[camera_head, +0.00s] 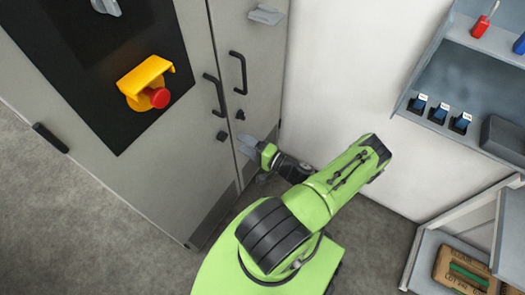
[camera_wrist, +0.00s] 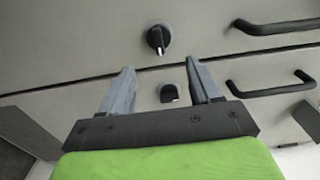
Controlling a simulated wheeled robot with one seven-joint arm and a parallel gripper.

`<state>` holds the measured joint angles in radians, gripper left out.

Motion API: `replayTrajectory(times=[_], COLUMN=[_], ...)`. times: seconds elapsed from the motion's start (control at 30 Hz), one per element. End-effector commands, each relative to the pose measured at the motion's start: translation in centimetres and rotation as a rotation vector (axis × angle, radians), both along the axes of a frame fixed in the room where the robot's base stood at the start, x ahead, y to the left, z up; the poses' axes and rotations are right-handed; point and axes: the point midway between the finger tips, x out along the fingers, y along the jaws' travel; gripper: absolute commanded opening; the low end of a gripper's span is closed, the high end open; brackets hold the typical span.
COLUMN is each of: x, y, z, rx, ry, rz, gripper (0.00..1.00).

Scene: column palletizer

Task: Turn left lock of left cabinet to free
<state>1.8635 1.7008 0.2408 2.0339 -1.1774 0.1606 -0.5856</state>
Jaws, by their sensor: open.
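The grey cabinet (camera_head: 180,30) fills the left of the head view. Its left lock (camera_head: 222,136) is a small black knob on the left door, below that door's handle. It shows in the wrist view as a round black knob (camera_wrist: 158,38) with a pale mark pointing down in the picture. The right lock (camera_head: 240,114) is on the adjoining door and shows between my fingers in the wrist view (camera_wrist: 168,93). My gripper (camera_head: 246,143) is open and empty at the cabinet front, right of the left lock. In the wrist view the left lock lies just beyond the fingertips (camera_wrist: 160,68), apparently untouched.
Black bar handles (camera_head: 215,95) (camera_head: 240,72) stand out above the locks. A red emergency button (camera_head: 155,97) under a yellow guard is on the black panel at left. A wall shelf (camera_head: 455,85) and a rack with a sack (camera_head: 460,268) are at right.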

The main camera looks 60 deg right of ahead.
Motion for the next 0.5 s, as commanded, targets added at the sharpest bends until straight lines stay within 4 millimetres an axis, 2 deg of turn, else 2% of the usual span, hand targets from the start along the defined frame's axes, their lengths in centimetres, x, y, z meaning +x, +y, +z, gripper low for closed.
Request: replayTrajectory(times=[0.1,0.3,0.5], x=[-3.6,-8.2,-9.9], y=[-0.3,-0.3,-0.3], z=[0.1,0.0,0.0], rx=[-0.001,-0.003,-0.001], ry=[0.002,0.001,-0.001], rz=[-0.006,-0.004,0.0], gripper=[0.63,0.63,0.63])
